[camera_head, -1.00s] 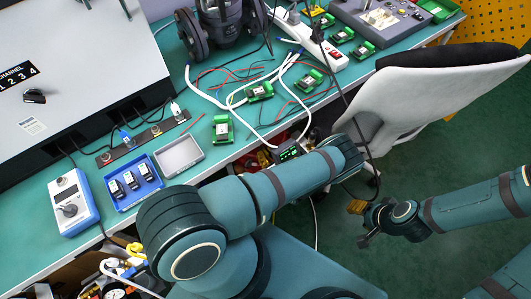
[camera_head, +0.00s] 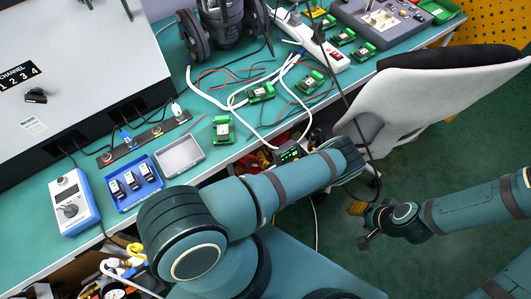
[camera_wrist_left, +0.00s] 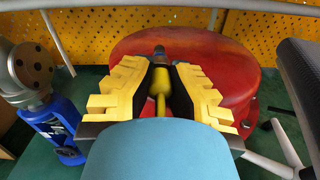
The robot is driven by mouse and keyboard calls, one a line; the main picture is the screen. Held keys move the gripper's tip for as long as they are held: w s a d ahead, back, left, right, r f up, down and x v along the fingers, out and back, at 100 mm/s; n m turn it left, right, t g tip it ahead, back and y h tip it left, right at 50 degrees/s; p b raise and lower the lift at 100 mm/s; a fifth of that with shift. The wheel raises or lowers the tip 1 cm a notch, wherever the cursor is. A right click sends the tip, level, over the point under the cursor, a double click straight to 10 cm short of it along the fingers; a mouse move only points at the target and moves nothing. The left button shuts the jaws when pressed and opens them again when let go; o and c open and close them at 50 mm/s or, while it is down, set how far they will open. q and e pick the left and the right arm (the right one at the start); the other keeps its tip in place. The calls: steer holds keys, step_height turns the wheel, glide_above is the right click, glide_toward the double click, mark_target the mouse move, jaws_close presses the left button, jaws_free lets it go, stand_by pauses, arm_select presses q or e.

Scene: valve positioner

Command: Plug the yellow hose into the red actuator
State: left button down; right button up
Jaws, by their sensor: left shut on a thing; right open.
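In the left wrist view, my left gripper (camera_wrist_left: 160,88) has yellow stepped fingers with dark inner pads, shut on the yellow hose (camera_wrist_left: 161,82). The hose's grey metal tip (camera_wrist_left: 159,52) points away from me, in line with the red actuator (camera_wrist_left: 222,68), a large round red body behind it. I cannot tell whether the tip touches the actuator. In the head view my left fingers are hidden beyond my left arm. My right gripper (camera_head: 361,224) is open and empty above the green floor, right of the left arm. The actuator cannot be made out in the head view.
A blue fitting with a grey flange (camera_wrist_left: 33,68) stands left in the wrist view. A yellow perforated panel (camera_wrist_left: 90,35) is behind. In the head view, a grey chair (camera_head: 420,95) stands beside the green workbench (camera_head: 205,170), which holds small green boards and cables.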

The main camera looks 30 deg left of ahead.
arm_select(q)
steer(key=shift+w+a, duration=0.15)
steer(key=shift+a, duration=0.2)
steer(key=c, duration=1.1)
jaws_free()
steer(key=shift+o, duration=0.2)
steer(key=shift+d, duration=0.1)
steer(key=v, duration=0.7)
steer(key=shift+d, duration=0.15)
